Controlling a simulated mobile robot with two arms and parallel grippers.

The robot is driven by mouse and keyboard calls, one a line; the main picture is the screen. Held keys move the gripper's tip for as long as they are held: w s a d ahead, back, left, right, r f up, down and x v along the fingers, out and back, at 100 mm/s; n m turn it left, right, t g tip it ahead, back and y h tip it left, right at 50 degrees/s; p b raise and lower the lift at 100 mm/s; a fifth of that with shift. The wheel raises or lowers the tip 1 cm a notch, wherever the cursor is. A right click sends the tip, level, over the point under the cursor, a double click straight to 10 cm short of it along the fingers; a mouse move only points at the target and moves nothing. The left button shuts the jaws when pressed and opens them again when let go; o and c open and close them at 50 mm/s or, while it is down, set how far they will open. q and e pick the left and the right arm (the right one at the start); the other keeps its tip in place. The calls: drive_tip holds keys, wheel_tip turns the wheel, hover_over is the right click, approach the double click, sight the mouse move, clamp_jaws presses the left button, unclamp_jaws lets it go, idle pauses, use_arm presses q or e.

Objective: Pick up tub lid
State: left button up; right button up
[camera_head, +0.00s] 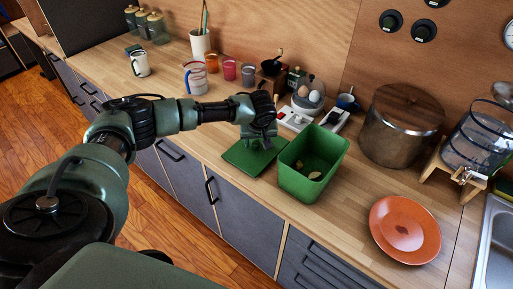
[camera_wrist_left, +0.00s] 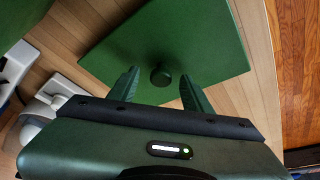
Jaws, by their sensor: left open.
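The tub lid (camera_head: 246,157) is a flat green square lying on the wooden counter, just left of the green tub (camera_head: 308,168). In the left wrist view the lid (camera_wrist_left: 165,40) fills the upper middle, with a small dark green round knob (camera_wrist_left: 160,77) at its centre. My left gripper (camera_head: 262,143) is over the lid's right part, pointing down. In the left wrist view my left gripper (camera_wrist_left: 160,88) is open, with one finger on each side of the knob and apart from it. The tub is open with a few small pale pieces inside. My right gripper is not in view.
An orange plate (camera_head: 404,229), a large pot with a wooden lid (camera_head: 400,125) and a sink (camera_head: 497,250) are to the right. Cups, a white power strip (camera_head: 296,118) and an egg cooker (camera_head: 308,96) stand behind. The counter's front edge is close to the lid.

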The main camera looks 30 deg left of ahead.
use_arm(q)
drive_tip(key=shift+s, duration=0.1)
clamp_jaws()
idle(1.3)
